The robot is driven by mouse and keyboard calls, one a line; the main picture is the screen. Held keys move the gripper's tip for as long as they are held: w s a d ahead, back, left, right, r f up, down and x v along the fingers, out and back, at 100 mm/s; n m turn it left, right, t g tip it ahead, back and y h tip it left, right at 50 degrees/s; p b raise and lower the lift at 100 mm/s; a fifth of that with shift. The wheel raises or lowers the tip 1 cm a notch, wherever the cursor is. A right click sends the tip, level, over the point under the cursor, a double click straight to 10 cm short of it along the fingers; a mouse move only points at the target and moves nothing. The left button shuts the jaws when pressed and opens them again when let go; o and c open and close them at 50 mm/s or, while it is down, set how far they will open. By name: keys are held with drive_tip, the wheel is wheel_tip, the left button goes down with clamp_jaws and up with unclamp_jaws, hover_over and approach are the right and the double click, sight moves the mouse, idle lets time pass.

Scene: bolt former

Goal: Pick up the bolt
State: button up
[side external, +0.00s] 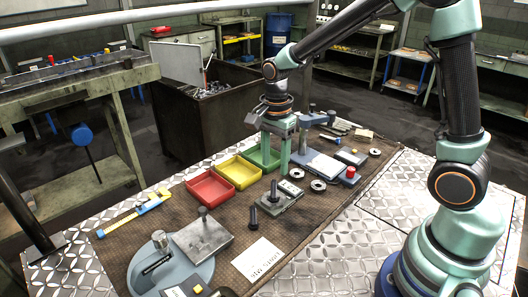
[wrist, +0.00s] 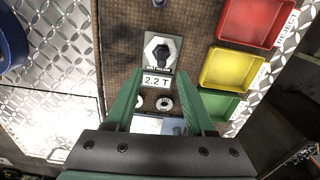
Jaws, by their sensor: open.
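A dark bolt (side external: 274,192) stands upright on a small grey block (side external: 284,203) with a label. In the wrist view this bolt (wrist: 161,53) sits over a white hexagonal seat, just beyond the "2.2 T" label (wrist: 157,81). A second dark bolt-like piece (side external: 253,217) stands on the mat beside the block, and its end shows at the top edge of the wrist view (wrist: 158,3). My gripper (side external: 277,155) is open and empty, its green fingers pointing down. In the wrist view my gripper (wrist: 159,76) has its fingertips apart, to either side of the label.
Red (side external: 211,188), yellow (side external: 238,171) and green (side external: 262,156) trays line the mat's back edge. A grey-blue press (side external: 318,162) and metal rings (side external: 318,185) are to the right. A round-based gauge stand (side external: 183,265) and a white card (side external: 257,259) are at the front left.

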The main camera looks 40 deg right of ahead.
sight(274, 181)
wheel_tip(274, 181, down, 8)
drive_tip(key=shift+w+d+f, duration=0.1)
drive_tip(key=shift+w, duration=0.05)
clamp_jaws()
idle(0.4)
